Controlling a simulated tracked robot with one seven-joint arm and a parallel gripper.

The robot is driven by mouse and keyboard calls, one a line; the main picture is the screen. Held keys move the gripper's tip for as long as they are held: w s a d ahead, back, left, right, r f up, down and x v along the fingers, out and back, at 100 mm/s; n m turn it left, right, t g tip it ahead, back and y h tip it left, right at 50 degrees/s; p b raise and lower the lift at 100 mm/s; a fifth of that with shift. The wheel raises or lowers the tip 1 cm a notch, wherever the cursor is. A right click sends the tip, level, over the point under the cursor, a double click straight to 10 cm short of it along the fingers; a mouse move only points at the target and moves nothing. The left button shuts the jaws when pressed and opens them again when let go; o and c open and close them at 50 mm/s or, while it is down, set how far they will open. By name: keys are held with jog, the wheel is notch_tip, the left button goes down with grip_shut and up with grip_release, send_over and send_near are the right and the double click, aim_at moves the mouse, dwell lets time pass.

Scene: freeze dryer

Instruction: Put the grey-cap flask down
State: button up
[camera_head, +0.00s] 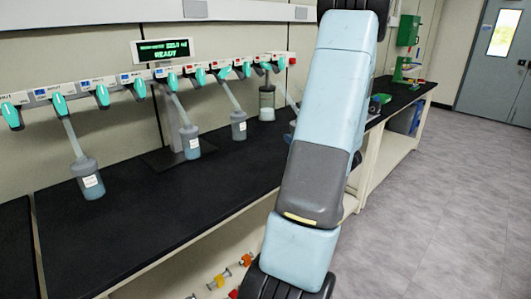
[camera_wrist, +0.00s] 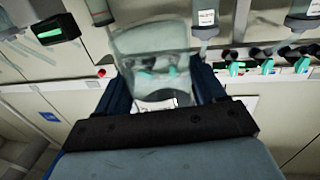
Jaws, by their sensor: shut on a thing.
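In the wrist view, my gripper (camera_wrist: 168,86) has its dark blue fingers on either side of a clear, see-through flask (camera_wrist: 150,48). It is shut on this flask. A white label (camera_wrist: 157,104) shows low on it, close to the dark gripper body. The flask's cap colour is not clear in this view. In the head view, my arm crosses the middle of the picture and hides most of the gripper and the held flask. I cannot tell from these views whether the flask touches the bench.
The black bench top (camera_head: 130,235) has free room at its front left. Several flasks, such as this grey-topped one (camera_head: 88,180), hang from the manifold (camera_head: 130,77) along the wall. A lit display (camera_head: 163,49) stands behind. A green device (camera_head: 408,35) stands at the far end.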

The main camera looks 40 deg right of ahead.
jog(key=shift+w+a+f, duration=0.5)
jog(key=shift+w+f, duration=0.9)
jog(key=shift+w, duration=0.4)
jog(key=shift+w+a+f, duration=0.5)
jog(key=shift+w+f, duration=0.95)
jog(key=shift+w, duration=0.4)
jog(key=shift+w+a+f, duration=0.5)
jog(key=shift+w+f, duration=0.9)
jog(key=shift+w, duration=0.4)
jog(key=shift+f, duration=1.6)
jog(key=o, duration=1.3)
jog(key=shift+c, duration=0.2)
